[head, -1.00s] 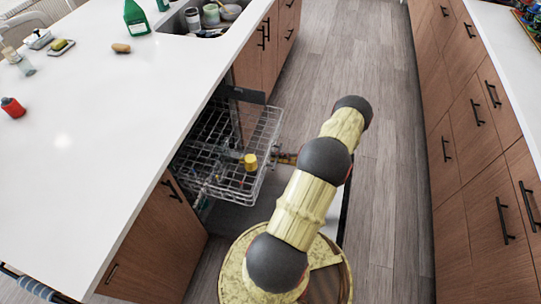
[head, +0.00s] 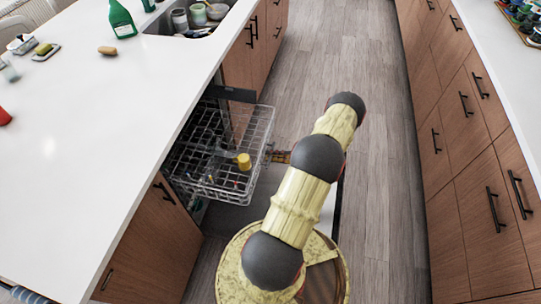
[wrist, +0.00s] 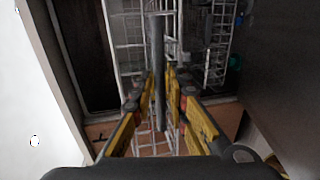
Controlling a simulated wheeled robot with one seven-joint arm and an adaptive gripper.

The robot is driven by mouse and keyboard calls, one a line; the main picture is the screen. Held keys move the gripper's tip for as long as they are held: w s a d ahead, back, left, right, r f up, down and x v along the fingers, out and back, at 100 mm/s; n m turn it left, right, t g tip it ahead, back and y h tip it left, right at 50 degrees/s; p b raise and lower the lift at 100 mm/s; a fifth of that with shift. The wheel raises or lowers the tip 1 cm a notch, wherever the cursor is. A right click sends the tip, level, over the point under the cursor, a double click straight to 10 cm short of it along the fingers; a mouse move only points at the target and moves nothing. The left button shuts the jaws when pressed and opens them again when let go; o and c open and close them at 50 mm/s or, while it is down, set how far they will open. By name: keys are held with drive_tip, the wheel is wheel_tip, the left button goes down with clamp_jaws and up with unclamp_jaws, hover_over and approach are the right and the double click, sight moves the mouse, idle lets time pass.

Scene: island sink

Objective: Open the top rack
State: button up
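The dishwasher's top rack (head: 195,178), a grey wire basket, stands well out from under the white counter. It also shows in the wrist view (wrist: 128,45). A yellow item (head: 244,161) and small pieces lie in it. My gripper (wrist: 160,80) shows in the wrist view as two yellow fingers with a gap between them. A dark grey bar and rack wires appear in line with this gap. I cannot tell whether the fingers touch them. In the head view my arm mostly hides the gripper, right of the rack.
The white island counter (head: 90,140) is on the left, with a sink (head: 185,18) and a green bottle (head: 121,20). Wooden drawers (head: 470,170) line the right. The floor (head: 385,190) between is clear. The lowered dishwasher door lies under the rack.

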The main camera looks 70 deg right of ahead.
drive_tip(key=v, duration=1.1)
idle(0.3)
